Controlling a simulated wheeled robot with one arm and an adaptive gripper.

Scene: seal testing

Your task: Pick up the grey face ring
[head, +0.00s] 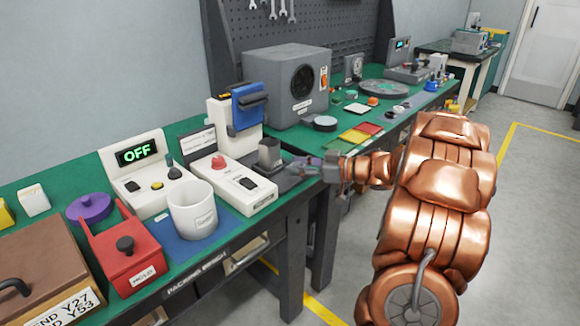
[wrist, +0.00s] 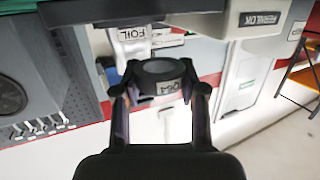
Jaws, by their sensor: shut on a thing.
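My gripper (wrist: 160,90) is shut on a dark grey round piece, the grey face ring (wrist: 161,72), which sits between the two fingertips in the wrist view. It has a darker round middle and a small pale label on its side, too small to read surely. In the head view my gripper (head: 303,164) reaches in from the right over the front edge of the green bench, its fingers pointing left. A dark grey upright cylinder (head: 270,153) shows just past the fingertips; I cannot tell whether it is the held piece.
A white device with a red knob (head: 218,163), a white mug (head: 192,210) and a red box (head: 120,255) stand left of my gripper. A grey box with a round opening (head: 287,86) stands behind. Coloured squares (head: 354,136) lie to the right. The floor at right is clear.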

